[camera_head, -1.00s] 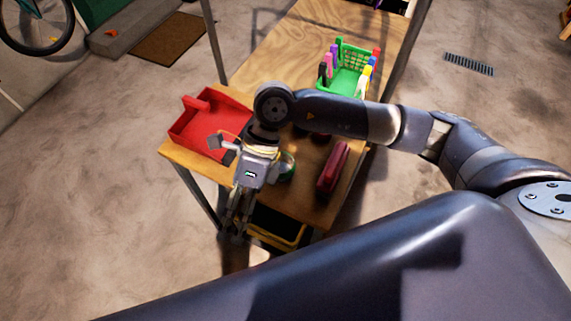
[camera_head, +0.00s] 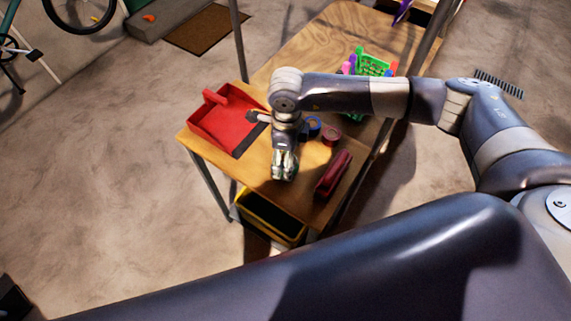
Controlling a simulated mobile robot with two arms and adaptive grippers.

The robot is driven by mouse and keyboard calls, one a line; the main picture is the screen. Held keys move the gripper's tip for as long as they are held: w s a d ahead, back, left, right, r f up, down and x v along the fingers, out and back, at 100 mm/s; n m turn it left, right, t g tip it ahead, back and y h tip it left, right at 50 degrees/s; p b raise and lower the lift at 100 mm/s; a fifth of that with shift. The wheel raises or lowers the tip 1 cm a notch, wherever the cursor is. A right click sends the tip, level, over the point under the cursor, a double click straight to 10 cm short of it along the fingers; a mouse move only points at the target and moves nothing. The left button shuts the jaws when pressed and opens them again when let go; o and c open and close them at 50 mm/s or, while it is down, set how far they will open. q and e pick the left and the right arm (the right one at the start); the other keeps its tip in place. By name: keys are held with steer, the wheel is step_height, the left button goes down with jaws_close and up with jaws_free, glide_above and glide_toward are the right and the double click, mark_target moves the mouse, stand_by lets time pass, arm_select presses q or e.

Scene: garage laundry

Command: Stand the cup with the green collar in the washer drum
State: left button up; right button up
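The arm coming in from the right carries my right gripper (camera_head: 284,174), which points down over the front part of the wooden table. A little green shows at its fingers, where the cup with the green collar may be. The cup is almost wholly hidden, and I cannot tell whether the fingers are closed on it. Two round things, one with a blue ring (camera_head: 314,125) and one with a dark red ring (camera_head: 332,134), stand just right of the gripper. The washer drum and my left gripper are not in view.
A red open tray (camera_head: 222,122) lies left of the gripper on the table (camera_head: 318,48). A dark red long object (camera_head: 334,174) lies to the right. A green basket (camera_head: 374,65) with colourful items is behind my arm. A yellow bin (camera_head: 268,218) sits below.

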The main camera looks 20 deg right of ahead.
step_height(320, 180, down, 4)
steer(key=shift+a+f+p, duration=0.1)
steer(key=shift+a+p, duration=0.05)
steer(key=shift+p, duration=0.5)
steer(key=c, duration=1)
